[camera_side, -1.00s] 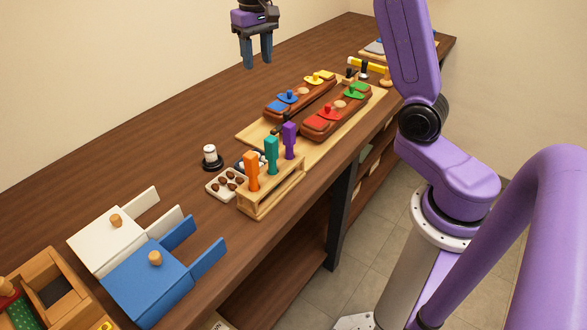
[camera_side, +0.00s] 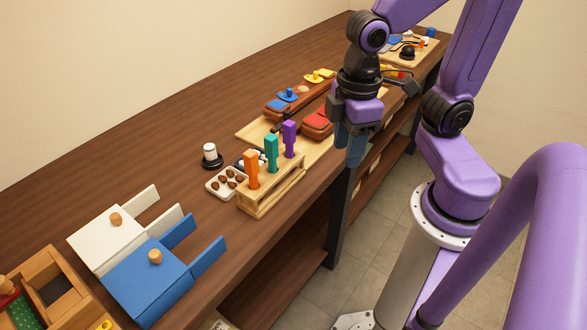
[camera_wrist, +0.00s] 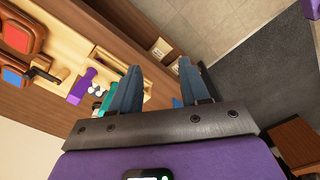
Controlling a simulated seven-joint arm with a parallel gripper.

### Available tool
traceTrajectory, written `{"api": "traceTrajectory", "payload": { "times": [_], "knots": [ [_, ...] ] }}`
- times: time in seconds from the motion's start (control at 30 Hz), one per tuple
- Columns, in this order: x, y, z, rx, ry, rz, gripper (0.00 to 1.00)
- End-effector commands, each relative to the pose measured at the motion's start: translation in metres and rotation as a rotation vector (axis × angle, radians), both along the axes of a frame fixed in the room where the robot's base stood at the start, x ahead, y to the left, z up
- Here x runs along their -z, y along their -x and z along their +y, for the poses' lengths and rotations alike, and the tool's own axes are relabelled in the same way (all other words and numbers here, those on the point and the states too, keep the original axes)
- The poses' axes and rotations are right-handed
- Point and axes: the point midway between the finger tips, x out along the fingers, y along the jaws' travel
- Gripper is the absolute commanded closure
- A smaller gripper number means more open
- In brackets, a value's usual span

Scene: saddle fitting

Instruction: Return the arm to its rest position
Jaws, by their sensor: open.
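My gripper (camera_side: 348,152) hangs fingers-down at the front edge of the bench, right of the rack of coloured handles, in the side view. In the wrist view the two blue-grey fingers (camera_wrist: 158,72) are spread apart with nothing between them. My arm partly hides the nearer brown saddle block (camera_side: 317,122) and its board. The farther saddle block (camera_side: 284,103) carries a blue and a yellow knobbed piece.
A wooden rack (camera_side: 262,203) holds orange, teal and purple handles. A tray of brown pieces (camera_side: 226,181) and a white-topped black item (camera_side: 211,156) stand beside it. White (camera_side: 97,243) and blue (camera_side: 138,284) knobbed pieces lie at front left. Floor (camera_side: 385,215) is clear below.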

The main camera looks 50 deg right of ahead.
Motion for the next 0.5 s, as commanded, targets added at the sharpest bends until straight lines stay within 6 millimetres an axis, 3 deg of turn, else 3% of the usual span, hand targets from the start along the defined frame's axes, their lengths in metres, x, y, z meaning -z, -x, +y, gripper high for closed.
{"api": "traceTrajectory", "payload": {
  "times": [0.1,0.2,0.5],
  "knots": [
    [0.009,0.026,-0.009,-0.099,0.0,-0.001,0.55],
    [0.013,0.038,-0.015,-0.147,-0.001,-0.001,0.55],
    [0.015,0.044,-0.017,-0.174,-0.001,-0.002,0.55]
  ]
}}
